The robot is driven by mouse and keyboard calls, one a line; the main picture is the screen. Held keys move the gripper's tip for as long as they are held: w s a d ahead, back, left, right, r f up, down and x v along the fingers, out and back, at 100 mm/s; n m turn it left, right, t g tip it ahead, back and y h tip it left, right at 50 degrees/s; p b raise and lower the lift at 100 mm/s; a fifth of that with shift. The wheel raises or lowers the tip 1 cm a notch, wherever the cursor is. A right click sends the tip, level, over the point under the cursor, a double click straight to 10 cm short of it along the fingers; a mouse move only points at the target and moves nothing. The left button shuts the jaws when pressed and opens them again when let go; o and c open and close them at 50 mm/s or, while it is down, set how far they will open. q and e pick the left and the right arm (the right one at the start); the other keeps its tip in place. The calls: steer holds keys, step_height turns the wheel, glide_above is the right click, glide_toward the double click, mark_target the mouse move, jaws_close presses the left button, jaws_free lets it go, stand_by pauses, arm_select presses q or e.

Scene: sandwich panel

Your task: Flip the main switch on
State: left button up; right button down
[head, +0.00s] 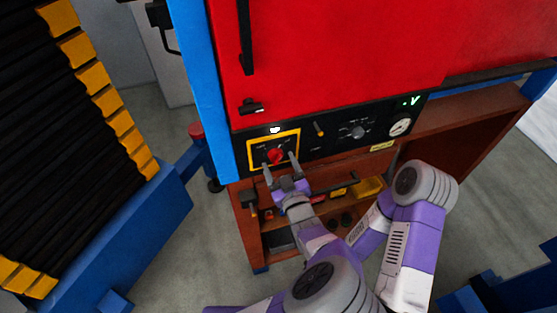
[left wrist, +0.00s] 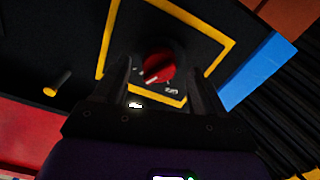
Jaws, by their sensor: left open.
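The main switch is a red rotary knob (head: 275,156) on a dark plate inside a yellow frame (head: 300,137), at the left end of the black control panel. In the left wrist view the red knob (left wrist: 158,66) has a pale pointer mark. My left gripper (head: 279,162) is at the knob with its fingers apart. In the left wrist view the open left gripper (left wrist: 160,72) has one finger on each side of the knob, with gaps visible. I cannot tell whether a finger touches it. My right gripper cannot be made out clearly among the arm links.
The panel also holds a yellow-tipped lever (head: 319,129), a black knob (head: 359,132), a round gauge (head: 400,127) and a green display (head: 410,101). A red press body (head: 340,50) rises above. A brown shelf with a yellow bin (head: 368,188) is below. A blue-framed black stack stands left.

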arm_select(q)
steer(key=shift+x, duration=0.8)
steer(key=c, duration=1)
steer(key=shift+r+m+p, duration=0.1)
steer(key=shift+m+p, duration=0.45)
steer(key=shift+m, duration=0.25)
steer(key=shift+c, duration=0.2)
steer(key=shift+m+p, duration=0.3)
steer(key=shift+m, duration=0.5)
steer(key=o, duration=1)
steer(key=shift+o, duration=0.2)
steer(key=shift+s, duration=0.1)
